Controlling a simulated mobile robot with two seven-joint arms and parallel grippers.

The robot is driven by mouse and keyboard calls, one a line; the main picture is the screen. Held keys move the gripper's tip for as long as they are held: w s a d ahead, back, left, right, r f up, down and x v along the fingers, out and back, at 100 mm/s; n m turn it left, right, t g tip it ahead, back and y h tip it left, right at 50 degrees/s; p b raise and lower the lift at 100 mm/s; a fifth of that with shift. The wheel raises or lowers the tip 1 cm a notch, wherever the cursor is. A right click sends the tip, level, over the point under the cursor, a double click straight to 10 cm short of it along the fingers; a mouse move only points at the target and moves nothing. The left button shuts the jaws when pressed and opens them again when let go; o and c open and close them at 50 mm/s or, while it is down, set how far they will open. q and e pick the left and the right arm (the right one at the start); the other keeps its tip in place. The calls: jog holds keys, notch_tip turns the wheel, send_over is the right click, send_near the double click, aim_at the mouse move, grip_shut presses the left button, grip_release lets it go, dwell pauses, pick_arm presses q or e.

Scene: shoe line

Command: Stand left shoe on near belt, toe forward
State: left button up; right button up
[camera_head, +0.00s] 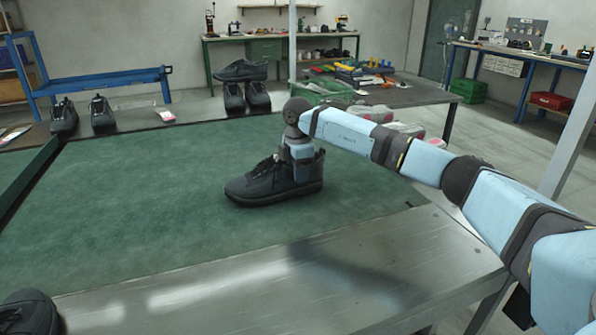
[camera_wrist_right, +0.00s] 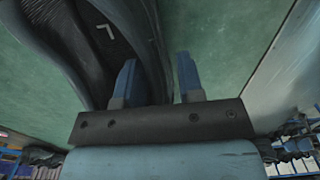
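A black lace-up shoe (camera_head: 265,187) stands upright on its sole on the green belt (camera_head: 150,190), toe to the left. In the right wrist view its dark opening (camera_wrist_right: 95,40) shows an "L" mark inside. My right gripper (camera_head: 301,165) is at the heel end of the shoe, pointing down. In the wrist view its two blue fingers (camera_wrist_right: 157,80) are parted, one over the shoe opening and one outside, with the shoe's side wall between them. A strip of green shows beside the outer finger, so no firm grip is visible. My left gripper is not in view.
A bare metal ledge (camera_head: 300,285) runs along the belt's near edge. Another black shoe (camera_head: 28,314) is at the bottom left corner. More black shoes (camera_head: 245,88) stand beyond the belt. The belt left of the shoe is clear.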

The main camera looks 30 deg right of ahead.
jog(key=shift+r, duration=0.35)
notch_tip(320, 180, up, 3)
jog(key=shift+f+p, duration=0.1)
jog(key=shift+p, duration=0.55)
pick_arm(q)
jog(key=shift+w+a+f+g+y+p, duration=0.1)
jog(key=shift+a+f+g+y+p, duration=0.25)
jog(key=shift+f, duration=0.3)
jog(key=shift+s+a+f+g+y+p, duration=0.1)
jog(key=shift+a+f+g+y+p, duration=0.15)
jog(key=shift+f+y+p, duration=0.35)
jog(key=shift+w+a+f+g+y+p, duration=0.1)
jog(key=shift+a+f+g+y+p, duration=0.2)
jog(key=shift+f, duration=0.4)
pick_arm(e)
notch_tip(320, 180, up, 9)
jog(key=shift+f, duration=0.1)
